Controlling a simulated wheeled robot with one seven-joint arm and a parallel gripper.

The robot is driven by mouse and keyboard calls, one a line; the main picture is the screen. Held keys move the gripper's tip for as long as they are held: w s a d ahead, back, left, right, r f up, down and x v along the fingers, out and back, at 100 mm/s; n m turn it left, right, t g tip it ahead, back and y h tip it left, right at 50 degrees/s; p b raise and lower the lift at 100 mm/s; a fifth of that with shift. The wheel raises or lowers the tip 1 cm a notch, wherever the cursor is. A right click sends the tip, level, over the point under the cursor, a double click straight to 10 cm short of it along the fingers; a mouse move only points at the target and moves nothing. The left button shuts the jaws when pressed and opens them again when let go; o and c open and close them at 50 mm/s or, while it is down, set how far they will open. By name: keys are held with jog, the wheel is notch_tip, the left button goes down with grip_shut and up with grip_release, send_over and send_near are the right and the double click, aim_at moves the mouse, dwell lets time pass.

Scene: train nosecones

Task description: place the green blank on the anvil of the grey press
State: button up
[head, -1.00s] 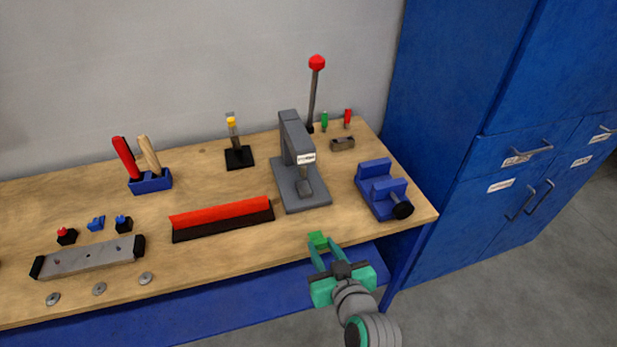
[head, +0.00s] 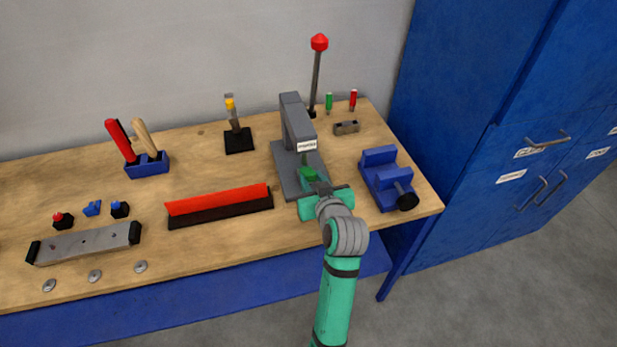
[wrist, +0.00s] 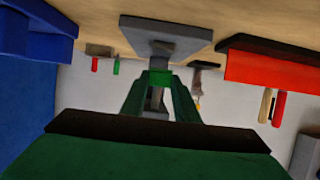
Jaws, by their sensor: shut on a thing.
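The grey press (head: 292,122) stands near the right end of the workbench, with a white label on its head. My gripper (head: 309,178) is in front of the press, below its head and over its base. It is shut on the green blank (head: 308,174). In the wrist view, which shows the bench at the top, the green blank (wrist: 160,78) sits between the fingertips. The press base (wrist: 165,30) and a small grey block on it, seemingly the anvil (wrist: 163,47), show just beyond the blank. My gripper hides the anvil in the head view; I cannot tell whether blank and anvil touch.
A blue vise (head: 386,178) stands close to the right of the press. A red-and-black bar (head: 219,205) lies to its left. A lever with a red knob (head: 319,42) rises behind the press. Bare bench (head: 215,177) lies left of the press.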

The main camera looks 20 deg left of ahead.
aim_at(309, 179)
jog(key=w+a, duration=0.2)
jog(key=w, duration=0.1)
jog(key=shift+w+a, duration=0.15)
jog(key=shift+w, duration=0.05)
jog(key=shift+f, duration=1.75)
jog(key=shift+f, duration=0.1)
jog(key=o, duration=1)
jog(key=shift+s+d+r, duration=0.2)
jog(key=shift+s, duration=0.05)
jog(key=v, duration=1.1)
jog(key=shift+s+d+r, duration=0.1)
jog(key=shift+s, duration=0.1)
